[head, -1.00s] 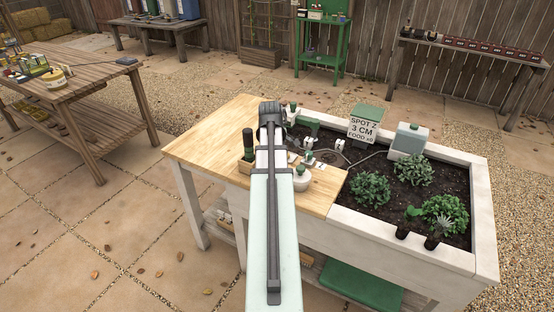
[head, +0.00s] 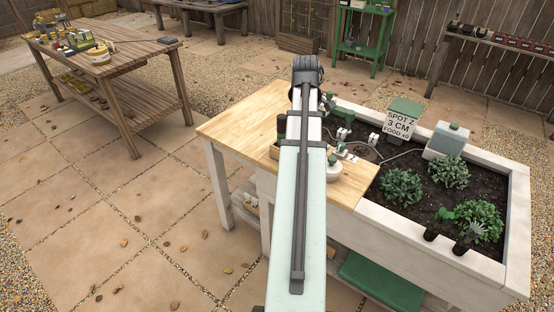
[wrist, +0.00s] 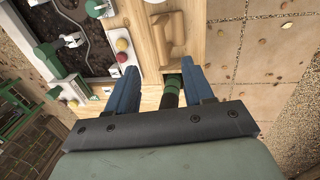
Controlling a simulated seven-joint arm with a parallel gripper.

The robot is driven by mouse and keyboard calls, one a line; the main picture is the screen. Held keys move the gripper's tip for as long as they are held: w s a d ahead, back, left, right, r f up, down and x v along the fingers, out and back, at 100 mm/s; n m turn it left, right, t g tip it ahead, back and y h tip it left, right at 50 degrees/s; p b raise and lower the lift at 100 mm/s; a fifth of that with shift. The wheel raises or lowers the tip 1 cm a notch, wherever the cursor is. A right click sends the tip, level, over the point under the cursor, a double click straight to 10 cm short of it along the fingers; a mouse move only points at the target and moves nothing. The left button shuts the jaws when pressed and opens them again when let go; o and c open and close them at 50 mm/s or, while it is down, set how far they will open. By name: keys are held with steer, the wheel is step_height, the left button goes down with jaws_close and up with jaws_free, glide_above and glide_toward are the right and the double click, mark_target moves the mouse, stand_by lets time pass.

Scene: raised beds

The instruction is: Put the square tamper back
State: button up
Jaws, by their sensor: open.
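A dark cylinder with a green end (wrist: 172,90) stands between my gripper's fingers in the wrist view, nearer the right finger. It looks like an upright handle. In the head view its dark top (head: 282,126) shows beside my arm, above a small wooden block (head: 274,151) on the worktop. I cannot tell for certain that it is the square tamper. A pale wooden piece with a raised shape (wrist: 170,38) lies beyond the fingertips. My gripper (wrist: 160,68) is open, with blue fingers apart and no clear contact. My arm hides it in the head view.
The light wooden worktop (head: 240,120) is clear at its left. A white pot with a green knob (head: 333,171) stands right of my arm. The soil bed (head: 420,200) holds plants, a sign (head: 400,124) and a pale container (head: 447,140). Paving lies beyond the worktop edge.

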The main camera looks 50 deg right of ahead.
steer(key=w+a+f+y, duration=0.1)
steer(key=w+a+f, duration=0.45)
steer(key=f, duration=0.35)
steer(key=w+a+f+y, duration=0.1)
steer(key=w+a+f, duration=0.5)
steer(key=f, duration=0.4)
steer(key=a+f+g, duration=0.2)
steer(key=a+f, duration=1.3)
steer(key=a, duration=0.1)
steer(key=s+a+f+g+y, duration=0.1)
steer(key=s+a+f, duration=0.1)
steer(key=a+f, duration=0.7)
steer(key=s+a+f+g, duration=0.2)
steer(key=s+a+f, duration=0.4)
steer(key=s+a, duration=0.3)
steer(key=s+a+f+g, duration=0.1)
steer(key=s+a+f, duration=0.6)
steer(key=s+a, duration=0.2)
steer(key=shift+s+a+f+g+h, duration=0.15)
steer(key=shift+s+a+g+h, duration=0.2)
steer(key=shift+s, duration=0.85)
